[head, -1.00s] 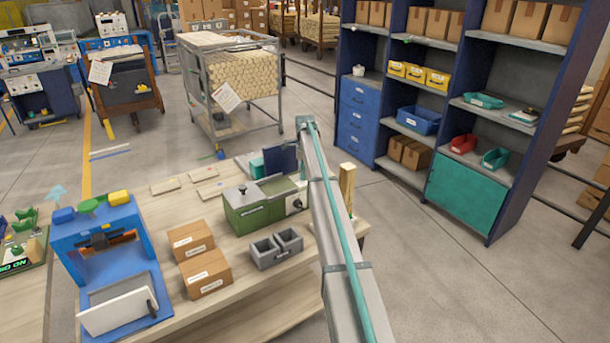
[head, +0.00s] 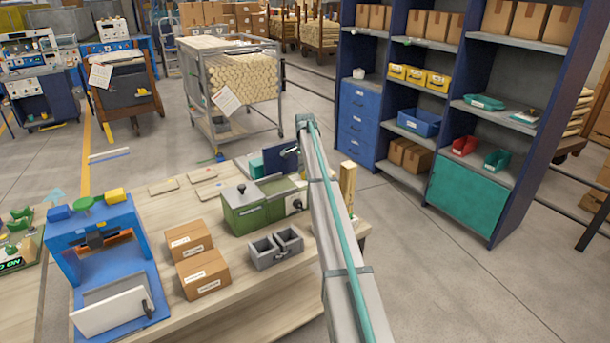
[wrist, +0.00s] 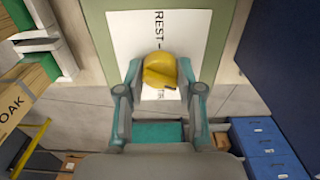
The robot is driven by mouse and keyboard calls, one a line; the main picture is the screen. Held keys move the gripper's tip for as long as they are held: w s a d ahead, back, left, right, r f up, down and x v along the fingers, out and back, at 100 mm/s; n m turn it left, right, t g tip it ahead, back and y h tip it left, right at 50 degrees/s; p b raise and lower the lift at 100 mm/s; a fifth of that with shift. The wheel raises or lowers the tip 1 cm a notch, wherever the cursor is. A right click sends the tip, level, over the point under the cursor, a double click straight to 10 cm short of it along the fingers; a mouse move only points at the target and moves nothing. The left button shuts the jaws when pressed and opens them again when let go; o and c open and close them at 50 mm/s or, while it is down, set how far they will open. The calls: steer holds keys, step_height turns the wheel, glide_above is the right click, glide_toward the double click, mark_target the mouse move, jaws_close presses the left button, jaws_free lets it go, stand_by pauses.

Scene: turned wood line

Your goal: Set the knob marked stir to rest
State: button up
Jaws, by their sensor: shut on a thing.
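A yellow knob (wrist: 160,72) sits on a white label plate (wrist: 125,35) on a pale green panel (wrist: 90,30) in the wrist view. Other lettering below the knob is mostly hidden. My gripper (wrist: 162,82) has its grey and teal fingers on either side of the knob and is shut on it. A dark mark shows at the knob's lower right; I cannot tell its exact setting. In the head view the knob is not visible. A small part of the wrist shows beside my arm.
In the head view, a green lidded machine (head: 245,212), grey bins (head: 263,253) and cartons (head: 203,275) stand on the wooden bench (head: 232,312). A blue machine (head: 120,240) is at left. Tall blue shelving (head: 455,100) stands behind at right. Open floor lies between.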

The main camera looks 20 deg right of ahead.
steer(key=n+b, duration=0.1)
steer(key=n, duration=0.4)
steer(key=shift+n, duration=0.3)
steer(key=n, duration=0.6)
steer(key=shift+b, duration=0.3)
steer(key=n, duration=0.5)
steer(key=shift+n, duration=0.3)
steer(key=n, duration=0.5)
steer(key=shift+n+b, duration=0.3)
steer(key=shift+b, duration=0.05)
steer(key=o, duration=1.1)
steer(key=shift+o, duration=0.2)
